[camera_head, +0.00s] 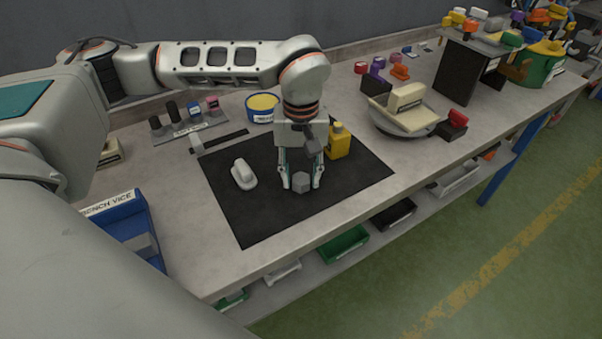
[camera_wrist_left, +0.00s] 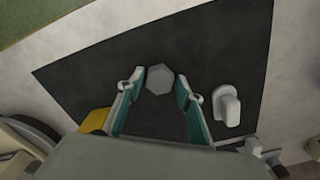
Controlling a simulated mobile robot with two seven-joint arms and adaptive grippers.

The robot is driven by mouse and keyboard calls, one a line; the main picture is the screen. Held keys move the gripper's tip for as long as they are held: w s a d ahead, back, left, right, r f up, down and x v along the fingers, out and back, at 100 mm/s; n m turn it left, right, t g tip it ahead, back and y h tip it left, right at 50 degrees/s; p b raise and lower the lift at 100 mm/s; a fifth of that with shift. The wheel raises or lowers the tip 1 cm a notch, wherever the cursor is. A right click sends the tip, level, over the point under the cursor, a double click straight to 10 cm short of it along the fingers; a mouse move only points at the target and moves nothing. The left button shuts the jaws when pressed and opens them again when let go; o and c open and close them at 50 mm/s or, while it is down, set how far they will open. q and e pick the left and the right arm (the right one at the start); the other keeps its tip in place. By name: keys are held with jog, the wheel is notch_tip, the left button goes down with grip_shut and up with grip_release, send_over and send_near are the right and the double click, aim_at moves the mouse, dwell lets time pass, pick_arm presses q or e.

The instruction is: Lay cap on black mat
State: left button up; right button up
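The cap (camera_head: 301,183) is a small grey faceted piece between the fingertips of my left gripper (camera_head: 301,184). It also shows in the left wrist view (camera_wrist_left: 159,80), with the left gripper (camera_wrist_left: 160,84) on both sides of it. The fingers stand apart, with what look like narrow gaps beside the cap. The cap is low over or on the black mat (camera_head: 255,215); I cannot tell whether its underside touches. The mat also shows in the wrist view (camera_wrist_left: 100,75). My right gripper is not in view.
On the mat, a white rounded object (camera_head: 243,174) lies to the left and a yellow bottle (camera_head: 338,143) stands behind right. A blue tub (camera_head: 262,115) stands behind. A grey bowl with a cream block (camera_head: 405,122) is at right. The mat's front part is clear.

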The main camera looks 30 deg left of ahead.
aim_at(301, 179)
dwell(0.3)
pick_arm(q)
notch_tip(301, 179, up, 12)
jog(key=shift+r+p, duration=0.15)
jog(key=shift+p, duration=0.15)
dwell(0.7)
